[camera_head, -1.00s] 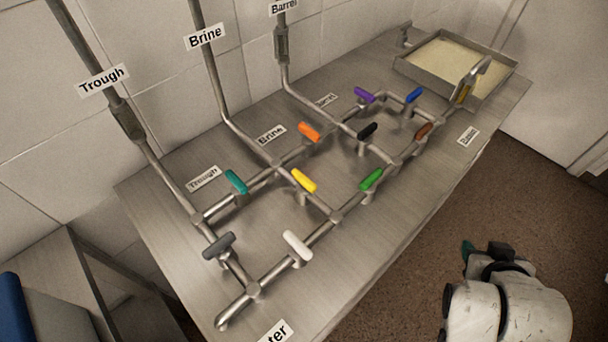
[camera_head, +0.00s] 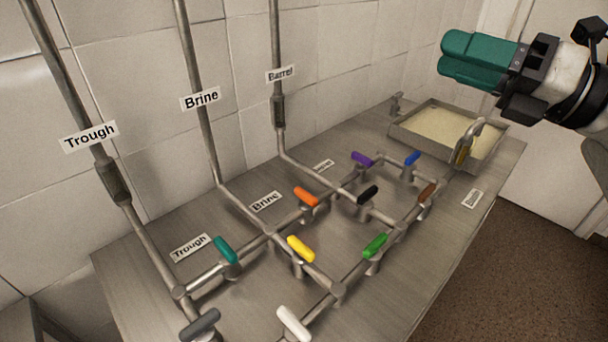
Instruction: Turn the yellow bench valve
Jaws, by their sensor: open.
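The yellow valve handle (camera_head: 301,248) sits on a pipe run on the metal bench, near the lower middle of the head view. It lies at a slant, roughly along its pipe. My gripper (camera_head: 458,60) is at the upper right, raised well above the bench and apart from every valve. Its green fingers point left, and it is open with nothing between the fingers.
Close around are the teal handle (camera_head: 226,249), orange handle (camera_head: 306,196), green handle (camera_head: 375,246) and white handle (camera_head: 293,323). Upright pipes labelled Trough, Brine and Barrel stand along the tiled wall. A tray (camera_head: 400,137) with pale contents is at the back right.

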